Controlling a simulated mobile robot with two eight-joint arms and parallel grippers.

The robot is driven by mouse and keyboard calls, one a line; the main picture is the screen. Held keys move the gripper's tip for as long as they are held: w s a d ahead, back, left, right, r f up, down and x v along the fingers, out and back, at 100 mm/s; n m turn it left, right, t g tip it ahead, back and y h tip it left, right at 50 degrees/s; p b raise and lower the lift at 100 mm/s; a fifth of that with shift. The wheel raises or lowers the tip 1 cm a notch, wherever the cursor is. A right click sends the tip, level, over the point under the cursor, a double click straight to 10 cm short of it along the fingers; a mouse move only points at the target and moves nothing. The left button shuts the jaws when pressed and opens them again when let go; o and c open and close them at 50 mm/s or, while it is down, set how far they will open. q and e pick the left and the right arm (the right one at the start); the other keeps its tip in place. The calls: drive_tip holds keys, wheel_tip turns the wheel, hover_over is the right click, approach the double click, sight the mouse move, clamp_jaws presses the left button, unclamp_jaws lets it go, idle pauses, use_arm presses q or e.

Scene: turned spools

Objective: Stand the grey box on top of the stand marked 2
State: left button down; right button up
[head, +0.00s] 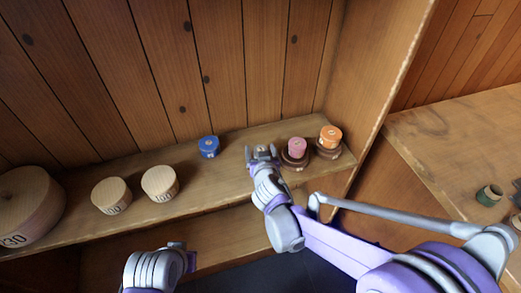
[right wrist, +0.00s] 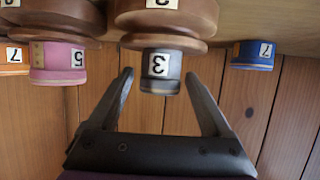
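The grey box (right wrist: 160,72), labelled 3, shows upside down in the right wrist view. It sits against the top of a brown turned stand (right wrist: 165,25), whose label is cut off by the frame edge and hard to read. My right gripper (right wrist: 158,76) is open, with a finger on each side of the grey box and gaps between. In the head view my right gripper (head: 262,150) is over the shelf and hides most of the box and its stand. My left gripper (head: 180,250) is low in the head view; its fingers are not clear.
A pink box (head: 297,145) and an orange box (head: 330,134) sit on brown stands at the right. A blue box (head: 208,146) stands on the shelf (head: 230,178) to the left. Pale wooden cylinders (head: 160,183) stand further left. The shelf's side panel (head: 372,75) bounds the right.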

drive_tip(key=shift+r, duration=0.2)
drive_tip(key=p+v, duration=0.2)
drive_tip(key=v, duration=1)
drive_tip(key=s+d+f+m+g+h, duration=0.1)
drive_tip(key=s+d+f+g+h, duration=0.1)
drive_tip(key=s+d, duration=0.35)
drive_tip(key=s+d+f+m+g+h, duration=0.1)
drive_tip(key=s+d+g, duration=0.1)
drive_tip(key=d, duration=0.6)
drive_tip(key=s+d+f+g, duration=0.1)
drive_tip(key=s+g, duration=0.1)
drive_tip(key=s, duration=0.4)
drive_tip(key=s+d+f+g+y, duration=0.1)
drive_tip(key=s+d+f+g, duration=0.1)
drive_tip(key=s, duration=0.4)
drive_tip(key=shift+f+n, duration=0.25)
drive_tip(key=shift+n, duration=0.05)
drive_tip(key=shift+s, duration=0.15)
